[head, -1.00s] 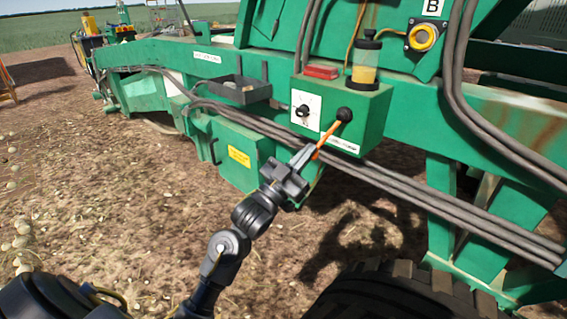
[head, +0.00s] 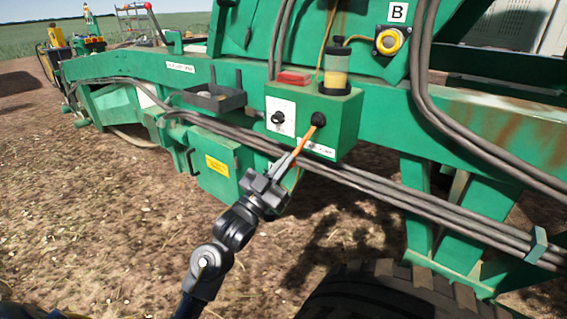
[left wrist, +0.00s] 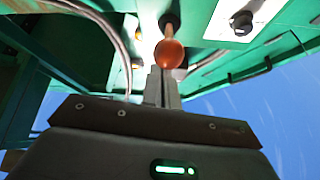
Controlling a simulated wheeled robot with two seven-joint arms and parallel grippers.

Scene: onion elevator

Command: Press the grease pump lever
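The orange grease pump lever (head: 307,136) hangs down and left from a black pivot on the front of a green box (head: 343,125). My left gripper (head: 287,160) is at its lower end, fingers pointing up along the lever. In the left wrist view the lever's orange-red ball end (left wrist: 168,53) sits right at the tips of the left gripper's fingers (left wrist: 163,85). The fingers look closed together, with the ball beyond them rather than between them. Whether they touch the ball is hard to tell. My right gripper is not in view.
Beside the lever are a black knob (head: 278,117) and a grease reservoir (head: 336,70) on the box. Thick grey hoses (head: 400,197) run below the box. A black tray (head: 213,98) is to the left, a large tyre (head: 400,295) below. Open soil lies left.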

